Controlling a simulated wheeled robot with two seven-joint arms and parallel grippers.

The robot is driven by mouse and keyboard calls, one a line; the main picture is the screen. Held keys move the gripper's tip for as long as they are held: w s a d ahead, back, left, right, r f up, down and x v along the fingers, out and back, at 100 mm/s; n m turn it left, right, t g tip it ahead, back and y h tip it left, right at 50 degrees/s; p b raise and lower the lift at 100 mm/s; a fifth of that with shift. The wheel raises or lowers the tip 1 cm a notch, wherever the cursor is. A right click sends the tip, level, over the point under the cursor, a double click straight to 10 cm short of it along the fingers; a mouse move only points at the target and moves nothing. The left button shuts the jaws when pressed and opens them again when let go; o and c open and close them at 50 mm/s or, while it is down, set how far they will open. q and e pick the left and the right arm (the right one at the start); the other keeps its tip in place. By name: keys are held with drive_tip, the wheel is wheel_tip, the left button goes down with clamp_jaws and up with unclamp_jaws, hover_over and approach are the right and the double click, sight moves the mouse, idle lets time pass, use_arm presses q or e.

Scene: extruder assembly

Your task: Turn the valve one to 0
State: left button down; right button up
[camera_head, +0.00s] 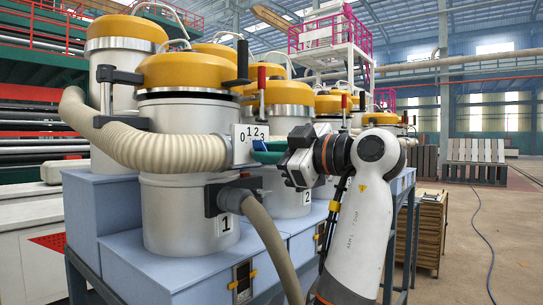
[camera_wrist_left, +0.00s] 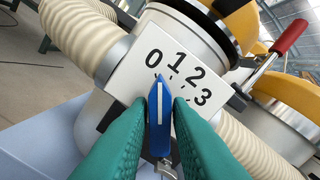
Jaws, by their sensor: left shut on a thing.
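Valve one's dial plate (camera_head: 248,134) is white with the numbers 0, 1, 2 and 3. It sits on the tank labelled 1 (camera_head: 190,206), where the ribbed hose ends. In the left wrist view the plate (camera_wrist_left: 137,88) faces me, and the blue valve handle (camera_wrist_left: 160,112) with a white line stands out from it. The handle's tip points up toward the gap between 0 and 1. My left gripper (camera_head: 266,152) has green fingers and is shut on the handle, one finger on each side; its fingertips also show in the wrist view (camera_wrist_left: 160,102). My right gripper is out of view.
A thick ribbed cream hose (camera_head: 150,143) curves around the tank left of the dial. A lower grey hose (camera_head: 275,243) hangs from the tank. Tank 2 (camera_head: 290,196) and other yellow-lidded tanks stand behind. A red-handled lever (camera_wrist_left: 290,37) is right of the dial. Open floor lies at right.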

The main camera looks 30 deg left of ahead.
use_arm(q)
drive_tip(key=shift+n, duration=0.9)
drive_tip(key=c, duration=1.7)
unclamp_jaws()
drive_tip(key=shift+o, duration=1.3)
drive_tip(key=shift+a, duration=0.2)
drive_tip(key=d+b, duration=0.2)
drive_tip(key=d, duration=1)
drive_tip(key=shift+s, duration=0.45)
drive_tip(key=shift+w+f, duration=0.1)
